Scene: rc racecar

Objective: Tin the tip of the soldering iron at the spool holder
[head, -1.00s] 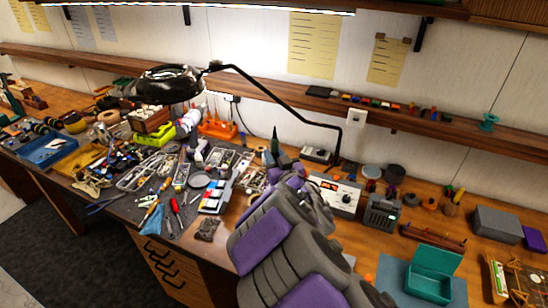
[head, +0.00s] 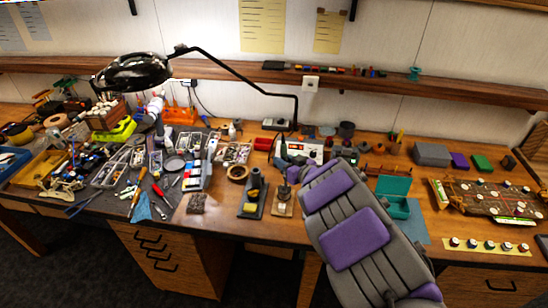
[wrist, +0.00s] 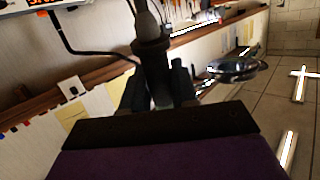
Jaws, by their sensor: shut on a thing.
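My gripper (head: 290,168) is over the middle of the bench. In the wrist view my gripper (wrist: 156,88) is shut on a dark, collared handle (wrist: 150,48), which looks like the soldering iron; its tip is not clear. In the head view a dark piece of it (head: 283,149) shows at the jaws. Just left of my gripper stands a black stand with a yellow part (head: 254,197). Beside it, below my gripper, is a small stand on a pale base (head: 283,205). I cannot tell for sure which one is the spool holder.
A white station with a display (head: 306,148) stands behind my gripper. A tape ring (head: 237,172) lies to the left. A teal box (head: 393,198) is right of my arm. The magnifier lamp (head: 130,73) hangs at the left. Tools crowd the left bench.

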